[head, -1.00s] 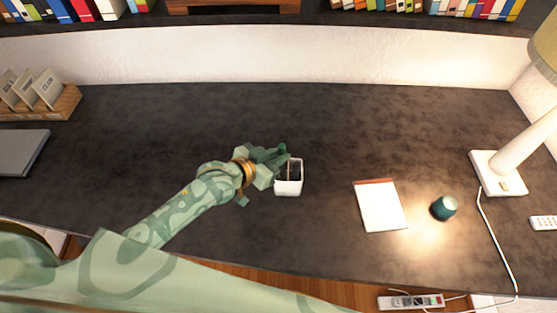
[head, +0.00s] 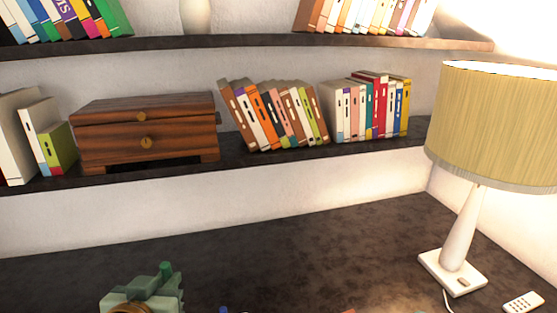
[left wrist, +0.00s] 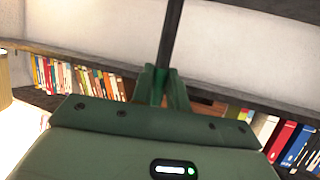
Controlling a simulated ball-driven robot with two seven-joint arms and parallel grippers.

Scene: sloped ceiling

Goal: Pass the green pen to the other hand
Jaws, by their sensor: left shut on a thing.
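My left gripper (head: 160,285) shows at the bottom of the head view, over the dark desk. It is shut on the green pen (head: 166,267), whose green end sticks up above the fingers. In the left wrist view the pen's shaft (left wrist: 172,35) looks dark and rises from between the closed fingers (left wrist: 162,86) to the top edge. The rest of the pen is hidden by the gripper. My right gripper is not in view.
The desk (head: 330,245) is clear behind the gripper. A lamp (head: 460,235) and a remote (head: 523,301) stand at right. Above the desk, a shelf holds a wooden box (head: 145,135) and several books (head: 275,115). A small blue tip (head: 223,310) shows at the bottom edge.

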